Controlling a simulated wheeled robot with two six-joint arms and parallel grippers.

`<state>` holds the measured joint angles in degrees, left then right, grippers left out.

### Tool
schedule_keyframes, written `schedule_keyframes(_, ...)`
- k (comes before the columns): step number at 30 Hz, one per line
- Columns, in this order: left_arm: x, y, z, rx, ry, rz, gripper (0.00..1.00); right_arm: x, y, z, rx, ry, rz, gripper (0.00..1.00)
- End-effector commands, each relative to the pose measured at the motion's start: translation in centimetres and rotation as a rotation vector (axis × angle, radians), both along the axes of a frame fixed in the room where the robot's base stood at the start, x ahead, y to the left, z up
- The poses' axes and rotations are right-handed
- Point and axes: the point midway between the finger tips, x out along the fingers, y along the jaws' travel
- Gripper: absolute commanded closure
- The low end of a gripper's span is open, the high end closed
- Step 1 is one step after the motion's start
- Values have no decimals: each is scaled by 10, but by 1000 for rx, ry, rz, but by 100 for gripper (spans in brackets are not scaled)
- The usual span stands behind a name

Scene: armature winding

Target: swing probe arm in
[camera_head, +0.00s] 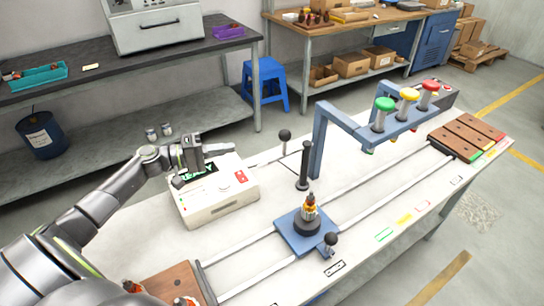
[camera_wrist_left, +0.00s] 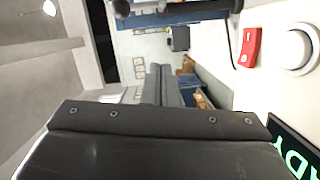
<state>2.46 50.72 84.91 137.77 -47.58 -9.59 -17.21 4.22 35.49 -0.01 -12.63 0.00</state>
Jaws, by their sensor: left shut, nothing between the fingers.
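A black upright post (camera_head: 303,168) stands on the bench, and a thin light arm (camera_head: 270,159) reaches left from it toward the tester. A black ball knob (camera_head: 285,135) stands up on that arm. The arm points away from the blue carriage (camera_head: 290,233), which holds an armature (camera_head: 309,209) upright. The white tester box (camera_head: 222,201) has a green display and a red switch (camera_wrist_left: 249,47). My left gripper (camera_head: 222,150) is shut and empty above the tester's back edge, left of the knob and apart from it. My right gripper is not in view.
A blue gantry (camera_head: 319,140) with green, yellow and red caps spans the rails to the right. A wooden rack (camera_head: 468,136) lies at the far right end. A second ball knob (camera_head: 331,239) is at the carriage's front. A wooden tray (camera_head: 172,285) with armatures is at the near left.

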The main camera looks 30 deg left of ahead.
Motion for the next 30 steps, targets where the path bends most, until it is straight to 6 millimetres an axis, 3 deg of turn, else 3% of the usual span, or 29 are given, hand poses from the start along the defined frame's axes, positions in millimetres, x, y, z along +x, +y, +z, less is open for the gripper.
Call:
schedule_keyframes(14,11,-11,3,-4,-3,-1,100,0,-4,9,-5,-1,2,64)
schedule_keyframes(28,75,-75,1,-6,0,-2,100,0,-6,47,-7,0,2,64)
schedule_keyframes(30,65,-82,-2,-3,3,-2,100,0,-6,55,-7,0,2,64)
